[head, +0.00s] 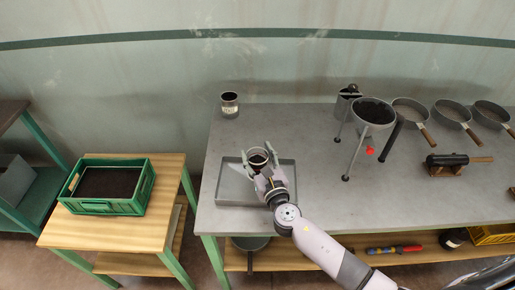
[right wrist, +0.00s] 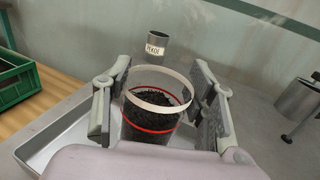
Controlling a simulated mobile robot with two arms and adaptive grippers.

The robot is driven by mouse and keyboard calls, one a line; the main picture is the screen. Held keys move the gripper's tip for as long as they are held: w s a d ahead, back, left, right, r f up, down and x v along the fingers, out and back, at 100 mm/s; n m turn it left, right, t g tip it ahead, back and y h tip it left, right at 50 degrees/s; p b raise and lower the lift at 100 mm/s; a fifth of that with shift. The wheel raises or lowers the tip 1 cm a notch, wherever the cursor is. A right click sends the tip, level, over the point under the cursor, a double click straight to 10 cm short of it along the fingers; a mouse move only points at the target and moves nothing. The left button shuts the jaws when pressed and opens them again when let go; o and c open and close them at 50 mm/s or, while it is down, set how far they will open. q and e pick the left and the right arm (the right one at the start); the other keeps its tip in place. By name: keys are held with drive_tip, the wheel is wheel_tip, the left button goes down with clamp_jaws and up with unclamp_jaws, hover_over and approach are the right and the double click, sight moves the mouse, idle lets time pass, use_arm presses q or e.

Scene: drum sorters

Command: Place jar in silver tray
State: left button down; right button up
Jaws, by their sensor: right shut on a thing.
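The jar (right wrist: 152,108) is clear with a pale rim and a red band, and dark grains fill it. It also shows in the head view (head: 258,159). My right gripper (head: 259,164) is shut on the jar, with one finger on each side of it. The jar is upright over the silver tray (head: 230,191), a shallow rectangular tray on the grey table. I cannot tell whether the jar's base touches the tray floor; the gripper hides its lower part. My left gripper is not in view.
A labelled metal tin (head: 229,105) stands behind the tray. A green crate (head: 146,189) of dark material sits on the wooden table at left.

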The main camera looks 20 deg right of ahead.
drive_tip(key=shift+f+b, duration=1.1)
drive_tip(key=shift+f, duration=1.5)
drive_tip(key=shift+f, duration=0.2)
drive_tip(key=o, duration=1.6)
drive_tip(key=shift+r, duration=0.1)
